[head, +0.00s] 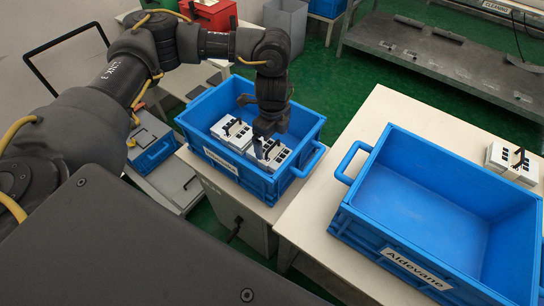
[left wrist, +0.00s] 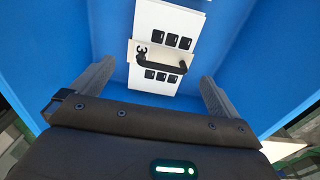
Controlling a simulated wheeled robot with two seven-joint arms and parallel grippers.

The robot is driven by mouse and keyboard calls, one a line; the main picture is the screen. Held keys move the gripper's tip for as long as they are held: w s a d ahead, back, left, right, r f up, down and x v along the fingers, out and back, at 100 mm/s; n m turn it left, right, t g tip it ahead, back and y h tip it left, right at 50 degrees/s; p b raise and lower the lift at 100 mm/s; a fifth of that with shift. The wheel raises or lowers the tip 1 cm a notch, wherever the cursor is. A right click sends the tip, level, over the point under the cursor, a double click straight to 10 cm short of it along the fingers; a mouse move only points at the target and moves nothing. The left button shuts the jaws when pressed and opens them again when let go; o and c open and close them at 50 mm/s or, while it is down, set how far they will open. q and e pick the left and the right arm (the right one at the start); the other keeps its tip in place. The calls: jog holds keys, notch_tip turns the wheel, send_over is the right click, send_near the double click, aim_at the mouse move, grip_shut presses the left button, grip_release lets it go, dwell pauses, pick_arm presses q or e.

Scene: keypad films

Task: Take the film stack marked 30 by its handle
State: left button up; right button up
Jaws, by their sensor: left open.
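Two white film stacks with black square keys and black handles lie in the left blue crate (head: 310,128). One stack (head: 231,128) is toward the back left. The other (head: 270,160) is nearer, under my left gripper (head: 264,144), which partly hides it. A third stack (head: 513,163) is on the right table. I cannot read the number 30 on any of them. In the left wrist view my left gripper (left wrist: 158,72) is open and empty. A white stack (left wrist: 168,22) with a black handle (left wrist: 160,60) shows between and beyond its fingers. My right gripper is out of view.
A larger, empty blue crate (head: 425,180) labelled Aldevane stands on the white right table (head: 385,105). The left crate's walls surround my left gripper closely. A grey bin (head: 286,22) and a red box (head: 208,14) stand at the back.

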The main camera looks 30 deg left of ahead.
aim_at(272, 148)
pick_arm(q)
jog(key=shift+f, duration=3.55)
jog(key=c, duration=0.9)
jog(key=shift+r, duration=0.1)
